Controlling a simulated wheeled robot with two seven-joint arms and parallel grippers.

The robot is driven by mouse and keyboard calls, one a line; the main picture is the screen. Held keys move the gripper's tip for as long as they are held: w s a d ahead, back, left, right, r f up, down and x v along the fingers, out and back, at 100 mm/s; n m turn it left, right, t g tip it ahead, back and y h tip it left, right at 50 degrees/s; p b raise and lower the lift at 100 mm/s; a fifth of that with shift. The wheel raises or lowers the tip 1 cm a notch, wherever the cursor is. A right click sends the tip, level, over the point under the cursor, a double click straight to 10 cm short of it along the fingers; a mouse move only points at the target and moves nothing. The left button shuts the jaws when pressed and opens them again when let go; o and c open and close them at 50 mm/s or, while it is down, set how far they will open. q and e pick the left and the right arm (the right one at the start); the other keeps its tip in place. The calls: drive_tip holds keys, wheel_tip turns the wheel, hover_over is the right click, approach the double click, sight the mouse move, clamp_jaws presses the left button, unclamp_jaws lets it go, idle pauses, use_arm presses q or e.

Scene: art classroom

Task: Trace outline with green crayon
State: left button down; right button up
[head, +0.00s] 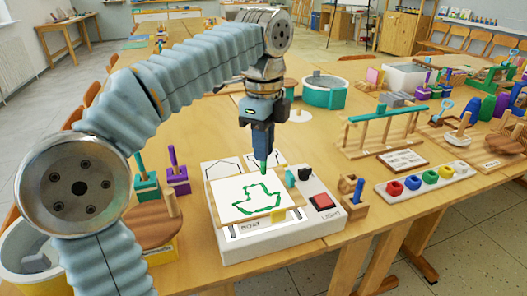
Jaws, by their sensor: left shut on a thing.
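My left gripper (262,150) points straight down over the far edge of a white drawing sheet (226,190). It is shut on a green crayon (264,167), whose lower end shows below the fingers at the sheet's top. I cannot tell whether the tip touches the paper. A green boat-like outline (240,208) runs in thick strokes on the sheet, with its hull towards the near side. The sheet lies on a wooden board (291,208) on a white light box (322,226) with a red button (322,201). My right gripper is not in view.
Outline cards (220,168) lie behind the sheet. A wooden block holder (353,193) stands right of the box, and a tray of coloured cups (430,178) farther right. A wooden rack with a green top (385,115) stands behind. Peg toys (177,176) stand on the left.

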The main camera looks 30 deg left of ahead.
use_arm(q)
drive_tip(key=shift+r, duration=0.15)
drive_tip(key=shift+a+f, duration=0.45)
drive_tip(key=shift+a, duration=0.3)
drive_tip(key=shift+f+b, duration=1.05)
drive_tip(key=shift+f, duration=0.55)
idle(0.5)
drive_tip(key=shift+r, duration=0.15)
drive_tip(key=shift+p, duration=0.3)
